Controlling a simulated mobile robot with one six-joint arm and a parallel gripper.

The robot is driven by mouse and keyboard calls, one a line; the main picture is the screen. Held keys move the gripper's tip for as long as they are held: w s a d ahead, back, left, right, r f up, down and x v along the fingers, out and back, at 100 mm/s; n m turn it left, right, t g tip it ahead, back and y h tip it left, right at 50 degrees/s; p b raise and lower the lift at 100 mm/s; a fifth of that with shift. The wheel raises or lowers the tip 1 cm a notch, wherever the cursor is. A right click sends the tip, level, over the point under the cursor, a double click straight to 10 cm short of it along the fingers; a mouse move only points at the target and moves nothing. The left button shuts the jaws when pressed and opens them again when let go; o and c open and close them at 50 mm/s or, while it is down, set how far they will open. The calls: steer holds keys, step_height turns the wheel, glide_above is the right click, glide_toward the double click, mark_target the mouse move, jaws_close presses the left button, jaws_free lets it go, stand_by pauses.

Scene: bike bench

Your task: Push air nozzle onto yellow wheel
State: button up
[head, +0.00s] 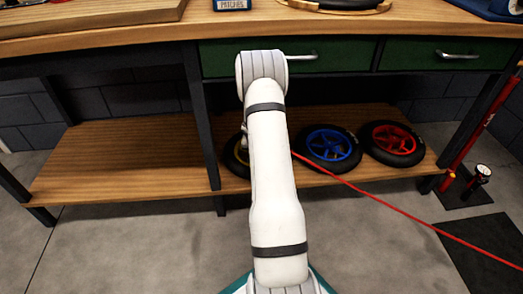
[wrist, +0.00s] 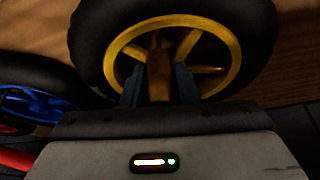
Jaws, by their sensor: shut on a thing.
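The yellow wheel (wrist: 222,40), a black tyre around a yellow rim, fills the upper part of the wrist view. In the head view the yellow wheel (head: 232,157) lies on the low shelf, largely hidden behind my arm. My gripper (wrist: 158,85) is shut on a brownish, brass-coloured air nozzle (wrist: 158,75), held between its blue-grey fingers in front of the wheel's lower rim. Whether the nozzle touches the wheel's valve is too dark to tell. A red hose (head: 400,211) runs from behind my arm to the right.
A blue wheel (head: 332,148) and a red wheel (head: 393,142) lie to the right on the same wooden shelf (head: 130,150). The shelf's left half is clear. A red pump (head: 487,118) with a gauge (head: 482,173) stands at the right. Green drawers (head: 345,55) hang above.

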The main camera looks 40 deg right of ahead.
steer(key=shift+f, duration=0.2)
steer(key=o, duration=1.1)
steer(key=shift+o, duration=0.2)
